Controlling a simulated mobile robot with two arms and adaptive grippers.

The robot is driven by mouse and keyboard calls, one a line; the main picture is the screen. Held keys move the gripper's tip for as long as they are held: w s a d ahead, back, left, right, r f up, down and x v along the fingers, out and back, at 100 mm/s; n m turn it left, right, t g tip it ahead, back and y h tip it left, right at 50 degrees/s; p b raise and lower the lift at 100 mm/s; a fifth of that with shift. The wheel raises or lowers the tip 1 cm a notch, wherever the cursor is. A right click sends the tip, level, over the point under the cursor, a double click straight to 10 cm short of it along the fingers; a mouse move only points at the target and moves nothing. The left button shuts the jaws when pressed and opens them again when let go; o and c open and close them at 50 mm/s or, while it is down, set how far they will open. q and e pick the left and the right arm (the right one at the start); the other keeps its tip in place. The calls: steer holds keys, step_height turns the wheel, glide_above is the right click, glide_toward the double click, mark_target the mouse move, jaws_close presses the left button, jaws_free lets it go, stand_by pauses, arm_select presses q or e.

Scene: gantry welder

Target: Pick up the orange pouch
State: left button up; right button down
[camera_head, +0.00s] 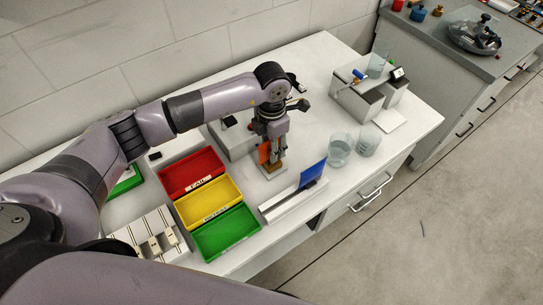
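The orange pouch (264,153) stands upright on the white bench, in or just behind a small brown block-like base (273,168). Only its left part shows; the rest is hidden behind the fingers. My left gripper (274,154) points down from the wrist, with its fingers right at the pouch. I cannot tell whether the fingers are closed on it or stand around it. My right gripper is out of view.
A red bin (190,170), a yellow bin (210,206) and a green bin (226,233) stand left of the pouch. A blue pouch (312,174) stands in a white holder in front.

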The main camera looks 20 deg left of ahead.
arm_select(q)
steer(key=shift+f, duration=0.15)
steer(key=shift+c, duration=0.4)
jaws_close()
stand_by(0.5)
